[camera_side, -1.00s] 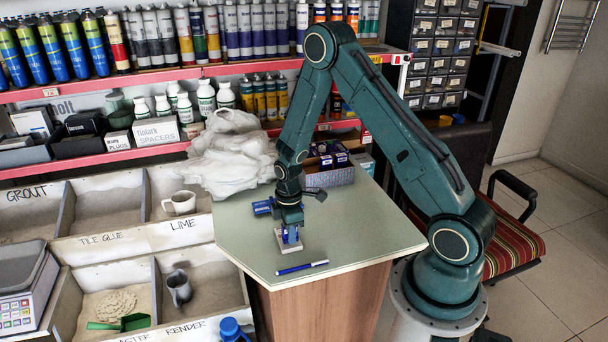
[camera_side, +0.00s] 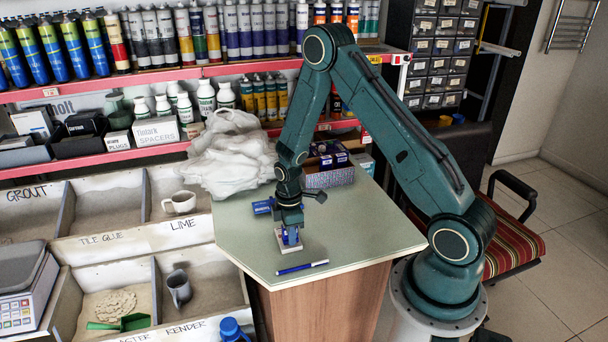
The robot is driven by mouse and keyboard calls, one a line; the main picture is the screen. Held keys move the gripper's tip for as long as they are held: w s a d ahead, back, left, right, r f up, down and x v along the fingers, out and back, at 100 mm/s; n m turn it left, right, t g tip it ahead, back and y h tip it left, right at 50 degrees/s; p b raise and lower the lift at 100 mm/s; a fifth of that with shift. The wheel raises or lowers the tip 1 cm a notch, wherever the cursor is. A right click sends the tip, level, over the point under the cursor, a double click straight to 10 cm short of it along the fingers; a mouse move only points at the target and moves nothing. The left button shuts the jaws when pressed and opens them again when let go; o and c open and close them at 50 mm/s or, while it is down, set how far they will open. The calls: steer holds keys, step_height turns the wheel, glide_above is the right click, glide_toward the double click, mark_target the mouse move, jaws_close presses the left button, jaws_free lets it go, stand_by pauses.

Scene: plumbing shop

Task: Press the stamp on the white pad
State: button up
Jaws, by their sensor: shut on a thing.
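My gripper (camera_side: 290,229) points straight down over the counter top and is shut on a small blue stamp (camera_side: 291,239). The stamp is upright, and much of it is hidden between my fingers. The white pad (camera_side: 283,246) lies flat on the counter directly under the stamp, and its edges show around the stamp's foot. The stamp appears to touch the pad, but the view is too small to be sure.
A blue pen (camera_side: 302,268) lies on the counter (camera_side: 361,226) near its front edge. A crumpled white bag (camera_side: 232,157) and a box of small blue packs (camera_side: 328,176) stand at the back. The counter's right side is clear. Bins (camera_side: 110,239) adjoin on the left.

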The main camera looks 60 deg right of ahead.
steer(key=shift+f, duration=0.45)
stand_by(1.2)
steer(key=shift+r, duration=3.05)
steer(key=shift+w+d, duration=0.1)
